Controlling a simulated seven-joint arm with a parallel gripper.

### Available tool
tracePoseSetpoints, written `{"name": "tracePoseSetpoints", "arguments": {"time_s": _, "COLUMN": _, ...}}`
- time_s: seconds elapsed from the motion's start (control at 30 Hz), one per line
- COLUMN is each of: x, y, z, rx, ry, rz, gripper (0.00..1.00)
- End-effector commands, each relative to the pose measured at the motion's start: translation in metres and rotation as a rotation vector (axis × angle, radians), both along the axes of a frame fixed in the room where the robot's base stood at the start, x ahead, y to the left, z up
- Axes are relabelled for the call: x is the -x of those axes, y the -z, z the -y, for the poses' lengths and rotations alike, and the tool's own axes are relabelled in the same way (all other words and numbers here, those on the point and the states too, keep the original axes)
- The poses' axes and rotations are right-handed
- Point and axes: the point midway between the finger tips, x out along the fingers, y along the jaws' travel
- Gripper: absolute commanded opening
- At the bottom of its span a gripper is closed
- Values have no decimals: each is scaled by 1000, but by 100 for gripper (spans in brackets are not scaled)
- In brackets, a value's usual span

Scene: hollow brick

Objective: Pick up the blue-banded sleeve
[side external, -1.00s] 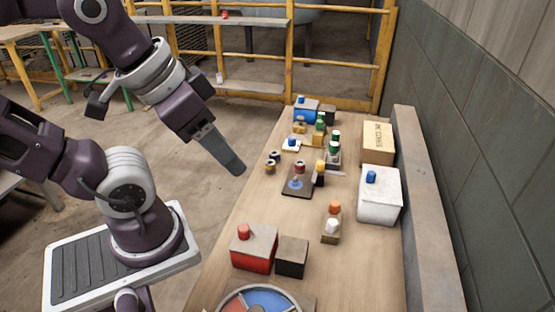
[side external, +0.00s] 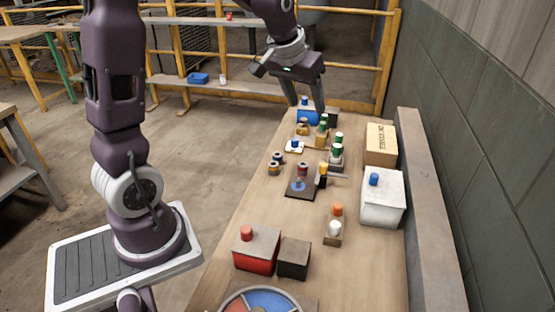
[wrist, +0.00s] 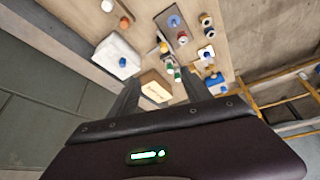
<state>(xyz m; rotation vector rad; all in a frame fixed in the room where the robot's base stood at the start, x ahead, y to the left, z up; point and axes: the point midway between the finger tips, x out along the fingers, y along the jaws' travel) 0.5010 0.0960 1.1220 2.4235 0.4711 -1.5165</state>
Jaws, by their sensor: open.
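I cannot tell which is the blue-banded one. A red-banded sleeve (side external: 302,169) stands at the back of a dark board (side external: 300,194) with a blue peg and disc. My gripper (side external: 306,106) is open and empty, pointing down above the table's far end, well beyond the sleeves.
Green-topped items (side external: 337,150), a blue box (side external: 307,116) and a cardboard box (side external: 381,143) crowd the far half. A white box (side external: 382,205) stands at the right by the ledge. Red (side external: 256,251) and black (side external: 293,258) boxes stand nearer. Bare table lies left of the board.

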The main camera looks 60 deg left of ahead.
Motion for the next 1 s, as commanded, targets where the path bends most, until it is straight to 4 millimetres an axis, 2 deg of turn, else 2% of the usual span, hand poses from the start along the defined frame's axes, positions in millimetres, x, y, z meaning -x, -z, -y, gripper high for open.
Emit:
{"name": "tracePoseSetpoints", "arguments": {"time_s": 0.03, "x": -24, "y": 33, "z": -36, "rx": 6, "ry": -64, "rz": -21, "gripper": 57}}
{"name": "tracePoseSetpoints", "arguments": {"time_s": 0.13, "x": -57, "y": 103, "z": -109, "rx": 8, "ry": -182, "rz": -37, "gripper": 57}}
{"name": "tracePoseSetpoints", "arguments": {"time_s": 0.2, "x": -66, "y": 154, "z": -154, "rx": 6, "ry": -254, "rz": -46, "gripper": 57}}
{"name": "tracePoseSetpoints", "arguments": {"time_s": 0.3, "x": -64, "y": 217, "z": -200, "rx": 3, "ry": -330, "rz": -56, "gripper": 57}}
{"name": "tracePoseSetpoints", "arguments": {"time_s": 0.33, "x": -62, "y": 231, "z": -209, "rx": 3, "ry": -346, "rz": -58, "gripper": 57}}
{"name": "tracePoseSetpoints", "arguments": {"time_s": 0.4, "x": -58, "y": 255, "z": -224, "rx": 2, "ry": -371, "rz": -61, "gripper": 57}}
{"name": "tracePoseSetpoints", "arguments": {"time_s": 0.5, "x": -56, "y": 272, "z": -233, "rx": 0, "ry": -387, "rz": -61, "gripper": 57}}
{"name": "tracePoseSetpoints", "arguments": {"time_s": 0.67, "x": -60, "y": 293, "z": -237, "rx": 1, "ry": -386, "rz": -64, "gripper": 57}}
{"name": "tracePoseSetpoints", "arguments": {"time_s": 0.8, "x": -63, "y": 321, "z": -240, "rx": 1, "ry": -386, "rz": -64, "gripper": 57}}
{"name": "tracePoseSetpoints", "arguments": {"time_s": 1.0, "x": -69, "y": 337, "z": -245, "rx": 1, "ry": -386, "rz": -63, "gripper": 57}}
